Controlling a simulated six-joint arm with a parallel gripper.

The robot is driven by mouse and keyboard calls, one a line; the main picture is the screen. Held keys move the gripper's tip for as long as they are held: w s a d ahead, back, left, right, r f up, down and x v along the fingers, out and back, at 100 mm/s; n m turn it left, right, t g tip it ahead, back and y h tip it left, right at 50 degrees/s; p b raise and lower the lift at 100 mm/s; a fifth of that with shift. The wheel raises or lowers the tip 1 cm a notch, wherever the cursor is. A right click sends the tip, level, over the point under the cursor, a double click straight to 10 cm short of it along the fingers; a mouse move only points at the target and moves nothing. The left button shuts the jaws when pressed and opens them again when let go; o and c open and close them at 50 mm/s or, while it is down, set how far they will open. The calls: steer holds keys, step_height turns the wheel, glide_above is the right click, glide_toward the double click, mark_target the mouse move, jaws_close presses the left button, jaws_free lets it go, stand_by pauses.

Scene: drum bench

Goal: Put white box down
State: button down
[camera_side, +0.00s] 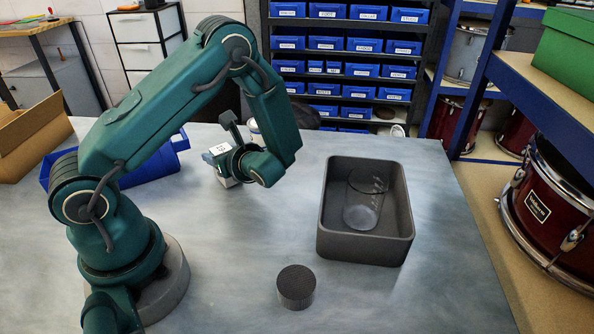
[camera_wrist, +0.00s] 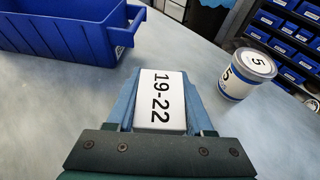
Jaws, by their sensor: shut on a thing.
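The white box (camera_wrist: 162,97), labelled "19-22", sits between the fingers of my gripper (camera_wrist: 165,125) in the wrist view. My gripper is shut on it. In the side view the white box (camera_side: 217,151) shows at the end of my gripper (camera_side: 228,165), over the back-middle of the table. The box is low, close to the tabletop; I cannot tell whether its underside touches the table.
A dark grey tray (camera_side: 328,236) holding a clear glass (camera_side: 362,200) stands right. A dark round knurled piece (camera_side: 296,287) lies in front. A blue bin (camera_wrist: 62,28) and a white-blue tub marked 5 (camera_wrist: 246,75) stand near the box. The table's middle is clear.

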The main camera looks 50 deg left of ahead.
steer(key=shift+f, duration=0.3)
steer(key=shift+c, duration=1.4)
jaws_free()
steer(key=shift+r, duration=0.1)
